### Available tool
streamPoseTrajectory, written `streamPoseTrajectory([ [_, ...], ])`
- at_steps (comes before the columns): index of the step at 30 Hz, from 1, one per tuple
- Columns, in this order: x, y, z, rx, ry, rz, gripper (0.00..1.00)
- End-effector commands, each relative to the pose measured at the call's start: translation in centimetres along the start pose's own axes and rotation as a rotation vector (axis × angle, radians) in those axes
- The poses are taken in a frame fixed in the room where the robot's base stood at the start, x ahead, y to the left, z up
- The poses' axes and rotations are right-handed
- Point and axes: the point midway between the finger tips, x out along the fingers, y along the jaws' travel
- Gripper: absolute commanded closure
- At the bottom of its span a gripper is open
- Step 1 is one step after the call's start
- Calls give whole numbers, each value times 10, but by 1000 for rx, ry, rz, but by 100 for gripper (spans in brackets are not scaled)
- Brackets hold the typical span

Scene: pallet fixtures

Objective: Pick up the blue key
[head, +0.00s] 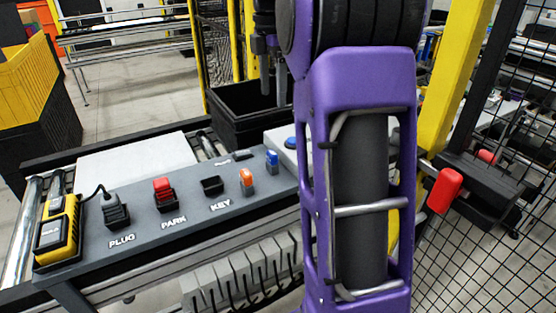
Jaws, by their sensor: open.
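The blue key (272,157) stands upright in a small grey holder at the right end of the dark panel, just left of my arm. An orange key (247,177) stands in a similar holder to its left, nearer the front. My gripper (270,58) is above and beyond the panel, partly hidden behind my purple arm. It is open, and I see nothing held in it. It is well apart from the blue key.
A black bin (235,127) stands behind. A yellow post (452,80) and mesh fence are right.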

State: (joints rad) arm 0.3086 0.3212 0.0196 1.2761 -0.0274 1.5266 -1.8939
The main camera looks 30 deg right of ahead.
Motion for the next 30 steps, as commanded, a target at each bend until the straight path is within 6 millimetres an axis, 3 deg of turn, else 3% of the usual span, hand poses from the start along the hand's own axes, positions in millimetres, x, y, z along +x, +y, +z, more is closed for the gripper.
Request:
streamPoseTrajectory([
  [5,11,-4,-2,-1,29,-13,20],
  [18,102,-5,-5,-1,27,-13,20],
  [30,141,-3,-8,-1,27,-14,20],
])
